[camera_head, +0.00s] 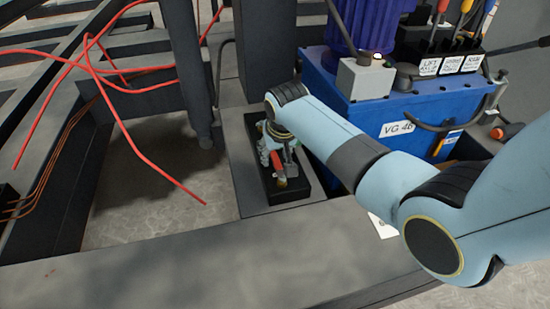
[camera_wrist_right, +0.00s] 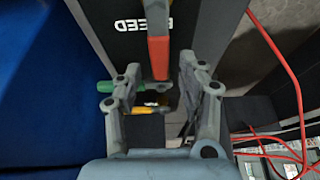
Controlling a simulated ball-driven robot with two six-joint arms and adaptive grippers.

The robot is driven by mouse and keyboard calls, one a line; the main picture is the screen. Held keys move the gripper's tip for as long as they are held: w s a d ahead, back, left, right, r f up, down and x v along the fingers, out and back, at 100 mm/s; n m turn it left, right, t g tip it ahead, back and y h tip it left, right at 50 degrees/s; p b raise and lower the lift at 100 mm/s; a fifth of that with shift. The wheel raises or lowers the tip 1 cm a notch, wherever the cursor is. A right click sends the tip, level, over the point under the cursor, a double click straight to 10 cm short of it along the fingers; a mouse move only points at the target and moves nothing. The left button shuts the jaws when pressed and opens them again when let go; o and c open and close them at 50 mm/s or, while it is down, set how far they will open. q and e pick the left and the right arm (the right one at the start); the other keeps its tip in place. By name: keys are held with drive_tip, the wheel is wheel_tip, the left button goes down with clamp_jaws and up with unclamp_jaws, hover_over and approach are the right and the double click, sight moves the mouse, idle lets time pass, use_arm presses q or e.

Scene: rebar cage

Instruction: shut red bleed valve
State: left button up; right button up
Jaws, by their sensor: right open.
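The red bleed valve handle (camera_wrist_right: 159,57) shows in the right wrist view as a flat red lever beside the "BLEED" lettering on a black base (camera_wrist_right: 128,42). My right gripper (camera_wrist_right: 158,76) is open, with one finger on each side of the lever's end; I cannot tell whether they touch it. In the head view my right gripper (camera_head: 279,148) points down over the black base (camera_head: 290,196), and a piece of the red handle (camera_head: 277,165) shows beside it. The gripper hides most of the valve. My left gripper is not in view.
A green handle (camera_wrist_right: 104,87) and a yellow handle (camera_wrist_right: 147,109) lie close to the fingers. A blue pump unit (camera_head: 345,112) marked VG 4B stands to the right. Red hoses (camera_head: 150,152) hang at the left. Dark steel beams (camera_head: 190,262) surround the base.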

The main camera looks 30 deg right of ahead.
drive_tip(key=shift+w+f, duration=0.1)
drive_tip(key=shift+f, duration=0.1)
clamp_jaws()
idle(0.4)
